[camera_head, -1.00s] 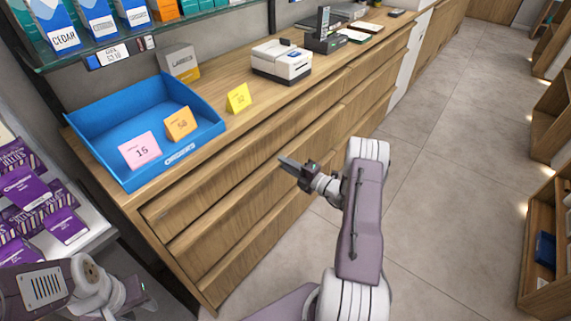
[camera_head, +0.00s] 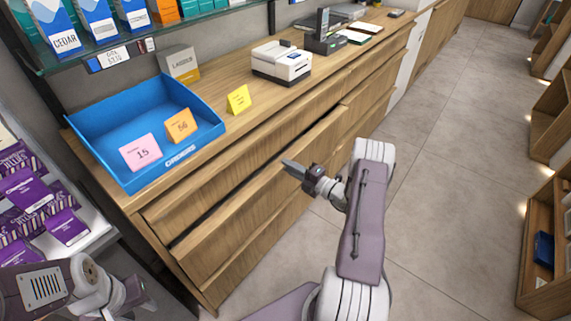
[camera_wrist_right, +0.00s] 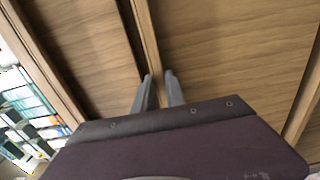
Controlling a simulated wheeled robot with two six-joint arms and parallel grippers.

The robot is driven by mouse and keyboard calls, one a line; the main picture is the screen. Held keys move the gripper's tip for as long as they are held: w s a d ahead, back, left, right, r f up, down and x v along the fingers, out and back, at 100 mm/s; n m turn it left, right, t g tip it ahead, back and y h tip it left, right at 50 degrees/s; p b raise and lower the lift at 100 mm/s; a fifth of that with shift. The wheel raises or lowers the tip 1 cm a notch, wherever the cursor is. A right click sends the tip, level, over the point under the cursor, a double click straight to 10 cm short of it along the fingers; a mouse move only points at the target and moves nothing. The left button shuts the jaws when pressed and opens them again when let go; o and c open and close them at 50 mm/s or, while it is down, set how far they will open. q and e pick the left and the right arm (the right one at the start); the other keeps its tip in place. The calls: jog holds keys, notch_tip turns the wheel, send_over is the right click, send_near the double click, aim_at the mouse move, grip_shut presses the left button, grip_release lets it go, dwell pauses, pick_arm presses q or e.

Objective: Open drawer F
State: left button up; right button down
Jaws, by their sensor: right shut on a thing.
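The wooden counter (camera_head: 330,76) has stacked drawer fronts and no readable letters, so I cannot tell which is F. The middle drawer (camera_head: 240,213) of the near section stands slightly out, with a dark gap along its top edge. My right gripper (camera_head: 290,166) is at that top edge, towards the drawer's far end. In the right wrist view my right gripper (camera_wrist_right: 160,86) is shut on the drawer's top edge (camera_wrist_right: 148,40), one finger on each side. My left gripper (camera_head: 138,297) is low at the left, partly hidden by its arm; its fingers are unclear.
On the counter are a blue tray (camera_head: 88,120) with price cards, a yellow card (camera_head: 239,99), a small box (camera_head: 181,64) and a white printer (camera_head: 282,62). Purple packets (camera_head: 68,227) fill a shelf at left. The floor (camera_head: 440,170) to the right is clear.

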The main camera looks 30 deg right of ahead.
jog(key=p+v, duration=0.3)
jog(key=v, duration=1.6)
jog(key=shift+s, duration=0.3)
jog(key=shift+f, duration=0.1)
jog(key=c, duration=1.4)
grip_release()
jog(key=shift+d, duration=0.1)
jog(key=shift+o, duration=0.2)
jog(key=p+v, duration=0.1)
jog(key=v, duration=0.8)
